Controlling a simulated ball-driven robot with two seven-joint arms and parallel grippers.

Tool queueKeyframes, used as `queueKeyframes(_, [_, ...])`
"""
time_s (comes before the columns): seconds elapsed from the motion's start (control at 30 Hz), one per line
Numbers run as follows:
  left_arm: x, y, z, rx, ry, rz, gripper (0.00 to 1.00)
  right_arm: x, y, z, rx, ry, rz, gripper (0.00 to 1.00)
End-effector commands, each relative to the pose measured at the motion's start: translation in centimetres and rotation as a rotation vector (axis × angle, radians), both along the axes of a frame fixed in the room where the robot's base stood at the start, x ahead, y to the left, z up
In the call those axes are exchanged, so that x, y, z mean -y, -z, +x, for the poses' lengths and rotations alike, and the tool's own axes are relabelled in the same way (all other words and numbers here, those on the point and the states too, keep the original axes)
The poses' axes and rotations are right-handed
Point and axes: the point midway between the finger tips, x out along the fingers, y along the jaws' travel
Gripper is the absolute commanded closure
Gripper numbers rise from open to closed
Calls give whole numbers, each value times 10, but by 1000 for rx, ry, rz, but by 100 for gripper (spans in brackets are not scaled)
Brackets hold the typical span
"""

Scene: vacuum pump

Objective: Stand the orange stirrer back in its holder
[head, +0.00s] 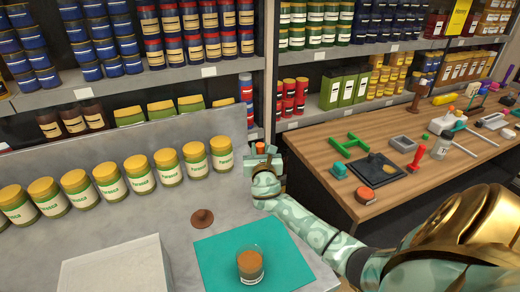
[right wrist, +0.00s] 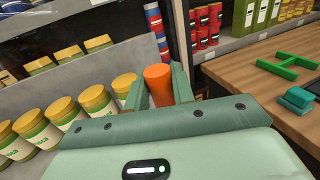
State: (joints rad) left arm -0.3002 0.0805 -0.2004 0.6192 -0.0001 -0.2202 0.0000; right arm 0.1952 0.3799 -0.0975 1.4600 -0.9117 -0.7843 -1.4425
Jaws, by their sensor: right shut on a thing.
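The orange stirrer (right wrist: 158,85) shows in the right wrist view as an orange rounded end between the two green fingers of my right gripper (right wrist: 160,88). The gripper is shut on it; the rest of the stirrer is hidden. In the head view my right gripper (head: 262,152) is above the right back part of the grey counter, just right of the jar row. A small brown cone-shaped piece (head: 202,218) stands on the counter, left of and nearer than the gripper; I cannot tell for sure if it is the holder. My left gripper is not in view.
A glass with brown contents (head: 250,266) stands on a teal mat (head: 215,250) at the front. A pale block (head: 115,268) is left of it. Several yellow-lidded jars (head: 138,174) line the counter's back. A wooden bench (head: 320,157) with tools is at right.

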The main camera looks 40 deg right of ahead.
Motion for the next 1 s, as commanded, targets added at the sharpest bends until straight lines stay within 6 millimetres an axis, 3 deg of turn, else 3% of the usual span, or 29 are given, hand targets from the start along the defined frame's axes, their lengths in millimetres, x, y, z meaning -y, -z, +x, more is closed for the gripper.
queueKeyframes(0.13, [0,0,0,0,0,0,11,0,-1,0,1,0,-1,100])
queueKeyframes(0.17, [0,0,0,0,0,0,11,0,-1,0,1,0,-1,70])
queueKeyframes(0.23, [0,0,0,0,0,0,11,0,-1,0,1,0,-1,50])
queueKeyframes(0.53, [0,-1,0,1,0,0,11,-1,0,-1,-1,0,1,50])
queueKeyframes(0.67, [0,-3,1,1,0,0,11,-8,0,-11,-2,-2,1,50])
queueKeyframes(1.0, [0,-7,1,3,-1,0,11,-59,0,-82,-2,-1,4,50])
